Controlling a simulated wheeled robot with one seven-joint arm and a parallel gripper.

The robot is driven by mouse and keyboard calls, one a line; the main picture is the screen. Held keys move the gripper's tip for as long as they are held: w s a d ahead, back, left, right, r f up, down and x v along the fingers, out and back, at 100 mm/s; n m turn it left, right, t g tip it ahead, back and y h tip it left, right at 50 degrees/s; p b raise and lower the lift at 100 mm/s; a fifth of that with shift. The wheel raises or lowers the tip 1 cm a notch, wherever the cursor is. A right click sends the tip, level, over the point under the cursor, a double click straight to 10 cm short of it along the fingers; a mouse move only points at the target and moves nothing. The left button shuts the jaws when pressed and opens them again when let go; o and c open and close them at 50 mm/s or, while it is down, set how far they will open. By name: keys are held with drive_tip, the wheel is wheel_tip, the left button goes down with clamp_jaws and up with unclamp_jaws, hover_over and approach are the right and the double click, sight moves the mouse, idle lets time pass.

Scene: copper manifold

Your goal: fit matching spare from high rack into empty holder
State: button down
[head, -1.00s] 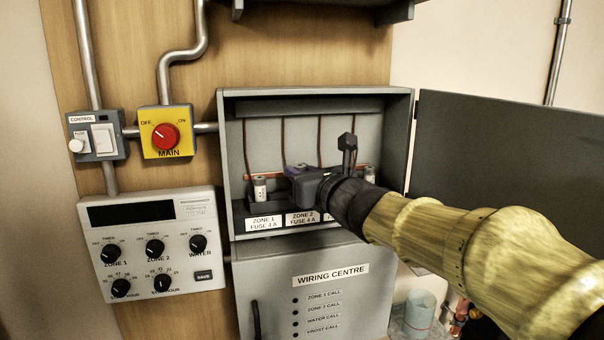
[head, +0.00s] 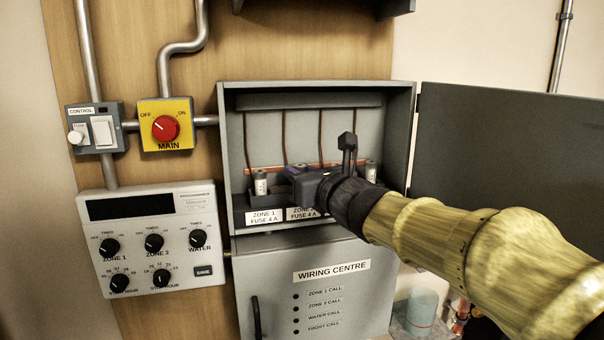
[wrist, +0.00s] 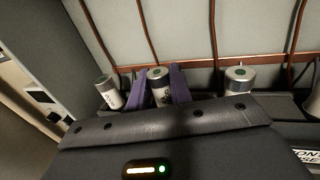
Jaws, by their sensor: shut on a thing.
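The fuse is upright among the row of fuses in the open grey cabinet (head: 400,130). In the head view my gripper (head: 298,172) is at the ZONE 2 position and hides most of the held fuse and its holder. I cannot tell whether the fuse is seated. A fuse stands to its left at ZONE 1 (head: 260,184).
The cabinet door (head: 510,170) stands open to the right. Copper-coloured wires (head: 284,135) run down behind the fuses. A grey shelf underside (head: 320,8) is above. A red MAIN switch (head: 165,127) and a programmer (head: 150,240) are on the left.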

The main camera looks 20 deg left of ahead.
drive_tip(key=shift+f, duration=0.2)
drive_tip(key=c, duration=1.2)
unclamp_jaws()
drive_tip(key=b+v, duration=0.2)
drive_tip(key=v, duration=1.5)
drive_tip(key=shift+s+d+b, duration=0.1)
drive_tip(key=shift+s+b, duration=0.1)
drive_tip(key=shift+b, duration=0.1)
